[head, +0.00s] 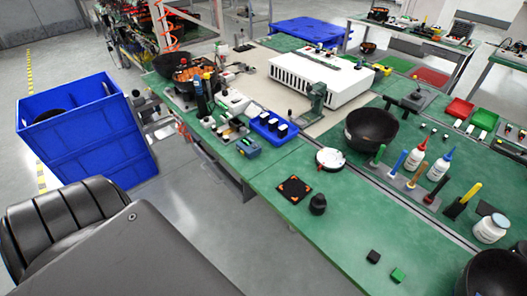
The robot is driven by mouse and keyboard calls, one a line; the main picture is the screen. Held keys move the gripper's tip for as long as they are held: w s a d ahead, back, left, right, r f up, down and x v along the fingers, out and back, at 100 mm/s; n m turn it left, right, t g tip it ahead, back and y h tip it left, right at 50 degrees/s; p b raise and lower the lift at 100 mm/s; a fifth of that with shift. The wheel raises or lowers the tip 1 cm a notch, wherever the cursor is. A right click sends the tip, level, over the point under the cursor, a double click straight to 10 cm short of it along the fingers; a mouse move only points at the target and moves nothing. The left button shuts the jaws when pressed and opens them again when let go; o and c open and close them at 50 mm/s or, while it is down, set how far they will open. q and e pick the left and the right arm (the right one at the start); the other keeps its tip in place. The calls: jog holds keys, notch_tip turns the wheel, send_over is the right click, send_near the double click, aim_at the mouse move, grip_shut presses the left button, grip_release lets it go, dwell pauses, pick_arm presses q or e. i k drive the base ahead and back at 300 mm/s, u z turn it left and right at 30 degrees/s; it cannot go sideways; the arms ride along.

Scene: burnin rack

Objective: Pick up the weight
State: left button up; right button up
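A small black knob-topped piece (318,204), which looks like the weight, stands upright on the green bench mat (345,235) near the bench's front edge. A flat black square pad with orange corners (294,189) lies just left of it, apart from it. Neither of my grippers shows in the head view, so I cannot tell their states. Nothing is seen touching the black piece.
A round white device (330,159) sits behind the weight. Small black (373,256) and green (398,274) blocks lie to its right. A tool rack (409,184) with bottles and a black bowl (372,128) stand farther back. A blue crate (85,130) stands left of the bench.

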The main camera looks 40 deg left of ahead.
aim_at(318, 205)
jog(key=u, duration=0.6)
